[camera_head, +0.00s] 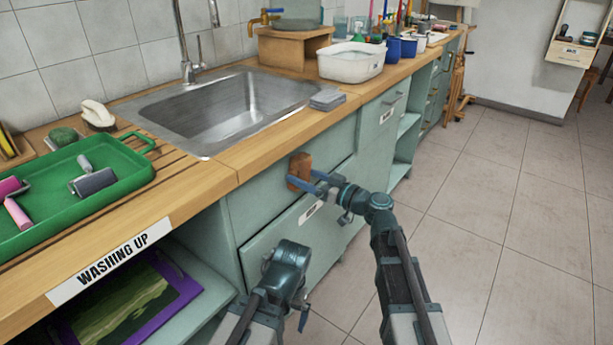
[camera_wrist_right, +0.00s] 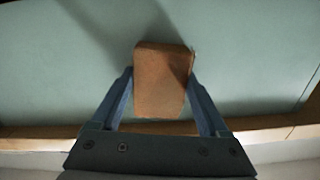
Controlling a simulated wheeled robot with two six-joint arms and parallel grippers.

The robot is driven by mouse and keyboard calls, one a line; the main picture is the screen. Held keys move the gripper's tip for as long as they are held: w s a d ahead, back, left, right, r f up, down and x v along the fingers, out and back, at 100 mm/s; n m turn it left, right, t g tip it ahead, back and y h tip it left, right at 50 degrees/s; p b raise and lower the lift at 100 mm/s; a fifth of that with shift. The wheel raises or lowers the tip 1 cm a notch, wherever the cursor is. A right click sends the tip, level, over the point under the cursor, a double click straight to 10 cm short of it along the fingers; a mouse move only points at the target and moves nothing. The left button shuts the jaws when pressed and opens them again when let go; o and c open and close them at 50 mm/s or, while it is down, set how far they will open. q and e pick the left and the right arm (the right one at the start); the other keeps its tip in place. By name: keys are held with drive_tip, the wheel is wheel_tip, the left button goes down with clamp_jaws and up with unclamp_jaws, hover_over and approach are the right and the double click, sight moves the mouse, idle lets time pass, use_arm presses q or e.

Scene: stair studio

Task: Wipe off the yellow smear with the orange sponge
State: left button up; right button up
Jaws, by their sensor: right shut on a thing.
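The orange sponge (camera_head: 300,170) is a brown-orange block at the pale green cabinet front below the sink. My right gripper (camera_head: 308,182) is shut on it. In the right wrist view the sponge (camera_wrist_right: 162,80) sits between the two blue fingers of the right gripper (camera_wrist_right: 162,95), with the green cabinet panel behind it. I cannot tell for sure whether it touches the panel. My left gripper (camera_head: 303,318) is low at the bottom of the head view, partly seen, and its jaws are not clear. No yellow smear shows in either view.
The wooden worktop (camera_head: 195,185) with the metal sink (camera_head: 235,105) lies above the cabinet. A green tray (camera_head: 120,190) with paint rollers is at the left, and a grey folded cloth (camera_head: 327,99) is by the sink. The tiled floor (camera_head: 530,220) at the right is clear.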

drive_tip(key=shift+s+a, duration=0.1)
drive_tip(key=shift+v, duration=3)
drive_tip(key=v, duration=0.3)
drive_tip(key=shift+a, duration=0.1)
drive_tip(key=shift+x, duration=3.35)
drive_tip(key=shift+x, duration=1)
